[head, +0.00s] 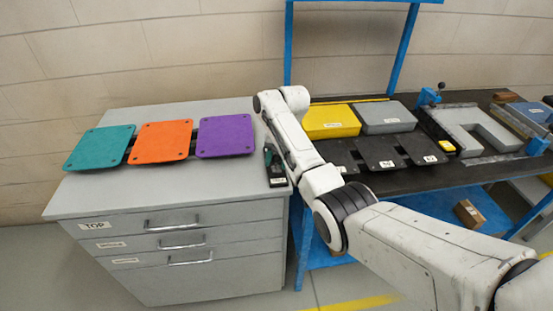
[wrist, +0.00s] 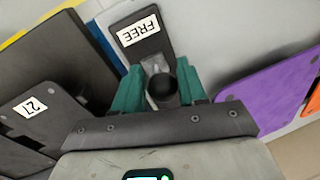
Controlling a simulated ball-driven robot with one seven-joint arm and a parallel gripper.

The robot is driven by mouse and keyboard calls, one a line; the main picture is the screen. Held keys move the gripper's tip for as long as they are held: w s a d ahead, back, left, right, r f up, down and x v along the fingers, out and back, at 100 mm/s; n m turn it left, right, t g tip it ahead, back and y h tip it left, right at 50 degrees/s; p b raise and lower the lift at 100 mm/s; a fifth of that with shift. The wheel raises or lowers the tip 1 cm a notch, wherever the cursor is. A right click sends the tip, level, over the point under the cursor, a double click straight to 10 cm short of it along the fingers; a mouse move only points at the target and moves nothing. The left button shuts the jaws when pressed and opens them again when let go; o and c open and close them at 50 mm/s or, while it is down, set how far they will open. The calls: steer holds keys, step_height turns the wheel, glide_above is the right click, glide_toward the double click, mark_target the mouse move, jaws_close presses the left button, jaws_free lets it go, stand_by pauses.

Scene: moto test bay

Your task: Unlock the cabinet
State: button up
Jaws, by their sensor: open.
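The grey cabinet (head: 170,282) has drawers with bar handles, all looking closed; the uppermost is labelled TOP. At the right end of its top sits a dark lock plate (head: 278,183). In the wrist view the lock plate (wrist: 143,40) carries a FREE label and a grey slotted part. A round black knob (wrist: 161,88) shows at the near end of that slot. My gripper (head: 269,156) is over the plate. In the wrist view my gripper (wrist: 160,88) is open, its teal fingers either side of the knob. I cannot tell whether they touch it.
Teal (head: 100,147), orange (head: 161,141) and purple (head: 224,136) plates lie on the cabinet top, left of the gripper. A dark workbench (head: 400,183) on a blue frame stands right, with a yellow case (head: 331,121), a grey case (head: 385,117) and dark numbered plates (head: 380,152).

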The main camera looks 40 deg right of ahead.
steer(key=shift+o, duration=1.3)
steer(key=shift+r, duration=0.1)
step_height(320, 180, up, 10)
steer(key=s+d+b, duration=0.1)
steer(key=shift+s+d+r, duration=0.2)
steer(key=shift+s, duration=0.05)
steer(key=s+a+f+n, duration=0.2)
steer(key=s+a+f, duration=0.55)
steer(key=f, duration=0.25)
steer(key=s+a+f+n, duration=0.2)
steer(key=s+a+f, duration=0.4)
steer(key=s+f, duration=0.3)
steer(key=s+a+f+n+h, duration=0.1)
steer(key=s+a+n, duration=0.1)
steer(key=s, duration=0.9)
steer(key=s+a+n, duration=0.2)
steer(key=s+a, duration=0.1)
steer(key=s, duration=0.7)
steer(key=shift+s+a+f+g+h, duration=0.15)
steer(key=shift+s+f+g+h, duration=0.15)
steer(key=shift+s+f+h, duration=0.1)
